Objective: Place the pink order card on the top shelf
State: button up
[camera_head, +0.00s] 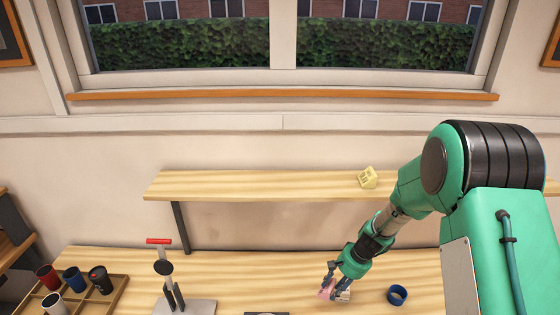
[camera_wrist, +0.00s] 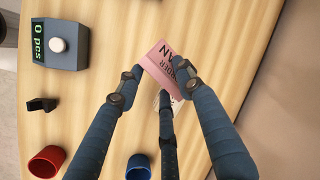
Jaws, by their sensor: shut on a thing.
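The pink order card (camera_wrist: 160,60) has dark print and stands tilted between my fingertips. My gripper (camera_wrist: 158,88) is shut on it, with fingers on both sides and one finger below. In the head view, my gripper (camera_head: 333,281) is low over the workbench at lower right, and a bit of the pink card (camera_head: 326,292) shows at its tips. I cannot tell whether the card touches the bench. The shelf (camera_head: 255,186) is a pale wooden board on the wall, above and behind my gripper.
A yellow card-like piece (camera_head: 369,177) stands on the shelf's right part; the left and middle are clear. A blue round cup (camera_head: 397,294) is right of my gripper. A red-handled press (camera_head: 170,275) and a tray of cups (camera_head: 112,299) stand left. A counter box (camera_wrist: 60,45) shows in the wrist view.

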jog(key=w+n, duration=0.1)
jog(key=n+g, duration=0.1)
jog(key=shift+w+d+n+p, duration=0.35)
jog(key=shift+n+p, duration=0.05)
jog(key=shift+w+d+f+n+g+p, duration=0.1)
jog(key=shift+w+d+n+g+p, duration=0.35)
jog(key=shift+n, duration=0.95)
jog(key=shift+d, duration=0.15)
notch_tip(320, 180, down, 5)
jog(key=b, duration=0.5)
jog(key=shift+w, duration=0.1)
notch_tip(320, 180, up, 5)
jog(key=p, duration=0.4)
jog(key=shift+p, duration=0.4)
